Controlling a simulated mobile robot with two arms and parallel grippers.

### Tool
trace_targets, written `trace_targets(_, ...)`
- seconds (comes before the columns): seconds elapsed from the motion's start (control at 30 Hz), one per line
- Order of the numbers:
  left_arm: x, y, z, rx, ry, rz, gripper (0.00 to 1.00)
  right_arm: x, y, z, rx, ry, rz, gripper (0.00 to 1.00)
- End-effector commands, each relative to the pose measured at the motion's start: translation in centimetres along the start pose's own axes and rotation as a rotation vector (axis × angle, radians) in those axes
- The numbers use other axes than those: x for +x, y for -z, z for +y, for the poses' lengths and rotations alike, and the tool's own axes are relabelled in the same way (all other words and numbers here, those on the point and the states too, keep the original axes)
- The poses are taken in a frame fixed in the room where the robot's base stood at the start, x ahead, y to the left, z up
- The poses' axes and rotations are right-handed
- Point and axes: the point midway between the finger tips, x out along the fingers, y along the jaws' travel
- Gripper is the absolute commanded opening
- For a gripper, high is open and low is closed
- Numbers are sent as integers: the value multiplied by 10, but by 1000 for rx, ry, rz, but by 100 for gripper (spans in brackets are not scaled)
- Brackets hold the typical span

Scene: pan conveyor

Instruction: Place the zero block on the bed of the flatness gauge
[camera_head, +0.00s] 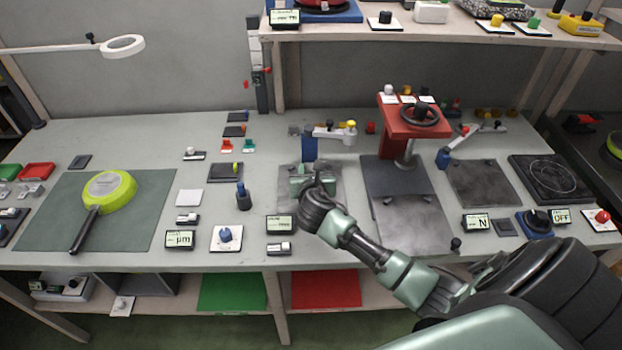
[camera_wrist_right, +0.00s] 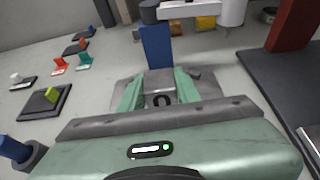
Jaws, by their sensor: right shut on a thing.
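The flatness gauge has a blue post (camera_head: 309,148), also seen in the right wrist view (camera_wrist_right: 156,46), with a white arm reaching right from its top. Its bed is a grey plate (camera_head: 285,175) in front of the post; part of it shows in the right wrist view (camera_wrist_right: 209,87). My right gripper (camera_head: 313,180) is over the bed, pointing toward the post. In the wrist view its two green fingers are shut on the zero block (camera_wrist_right: 161,100), a grey block marked 0. I cannot tell whether the block touches the bed. My left gripper is out of view.
A red stand (camera_head: 393,140) with a handwheel rises right of the gauge over dark plates. A small display (camera_head: 281,224) stands in front.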

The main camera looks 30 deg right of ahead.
Motion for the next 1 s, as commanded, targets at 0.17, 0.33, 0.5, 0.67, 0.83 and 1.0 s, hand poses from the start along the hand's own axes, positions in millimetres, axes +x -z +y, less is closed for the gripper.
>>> trace_targets(0.17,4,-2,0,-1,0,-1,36,10,25,0,0,1,0,0)
trace_targets(0.33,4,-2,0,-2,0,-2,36,12,29,0,0,0,-2,0)
trace_targets(0.5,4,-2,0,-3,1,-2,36,12,29,0,-1,0,-2,0)
trace_targets(0.67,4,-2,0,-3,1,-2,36,13,32,0,-1,0,2,52)
trace_targets(0.83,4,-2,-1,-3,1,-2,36,13,32,0,-1,1,2,54)
trace_targets(1.0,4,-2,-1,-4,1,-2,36,12,31,0,-1,0,1,54)
